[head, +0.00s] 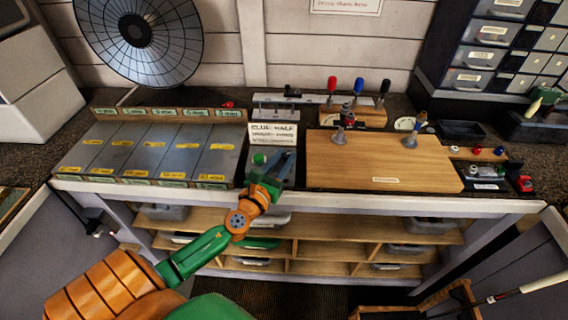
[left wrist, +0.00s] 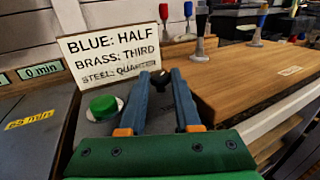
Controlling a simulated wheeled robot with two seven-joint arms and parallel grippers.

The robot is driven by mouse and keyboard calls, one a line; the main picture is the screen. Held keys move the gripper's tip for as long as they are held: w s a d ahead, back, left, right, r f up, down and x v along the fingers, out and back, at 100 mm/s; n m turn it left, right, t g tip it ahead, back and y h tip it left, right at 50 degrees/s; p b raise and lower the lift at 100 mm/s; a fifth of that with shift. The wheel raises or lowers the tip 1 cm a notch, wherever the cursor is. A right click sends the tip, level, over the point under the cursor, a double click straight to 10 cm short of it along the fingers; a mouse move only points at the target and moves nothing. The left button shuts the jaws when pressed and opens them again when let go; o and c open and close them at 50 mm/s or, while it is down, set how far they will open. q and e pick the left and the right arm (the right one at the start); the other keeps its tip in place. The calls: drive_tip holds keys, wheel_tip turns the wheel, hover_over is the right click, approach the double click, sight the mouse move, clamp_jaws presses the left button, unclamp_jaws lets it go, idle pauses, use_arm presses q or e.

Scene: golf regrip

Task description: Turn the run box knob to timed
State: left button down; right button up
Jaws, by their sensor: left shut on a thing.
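The run box is a grey box (left wrist: 92,128) on the bench, below a sign with printed lines. A round green button (left wrist: 103,107) is on its top, and shows in the head view (head: 259,158) too. The black knob (left wrist: 160,77) is between the fingertips of my left gripper (left wrist: 159,76), which is shut on it. I cannot read the knob's pointer or any timed marking. My right gripper is not in view.
The sign (head: 273,135) stands just behind the box. Grey lanes with yellow labels (head: 152,145) lie to the left. A wooden board (head: 370,165) with metal posts lies close to the right. A rack with coloured handles (head: 345,113) stands behind.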

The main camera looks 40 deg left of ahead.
use_arm(q)
drive_tip(key=shift+a+m+h+b, duration=0.1)
drive_tip(key=shift+m+h+b, duration=0.9)
drive_tip(key=shift+h, duration=0.5)
drive_tip(key=c, duration=0.8)
unclamp_jaws()
drive_tip(key=shift+o, duration=0.6)
drive_tip(key=shift+w+f, duration=0.1)
drive_tip(key=shift+w, duration=0.15)
drive_tip(key=shift+s, duration=0.1)
drive_tip(key=s+b, duration=0.1)
drive_tip(key=s, duration=0.1)
drive_tip(key=s+b, duration=0.1)
drive_tip(key=s, duration=0.2)
drive_tip(key=shift+s+a+f, duration=0.1)
drive_tip(key=shift+s+f, duration=0.1)
drive_tip(key=shift+s, duration=0.1)
drive_tip(key=shift+s+r, duration=0.1)
drive_tip(key=shift+s, duration=0.5)
drive_tip(key=shift+s+r, duration=0.1)
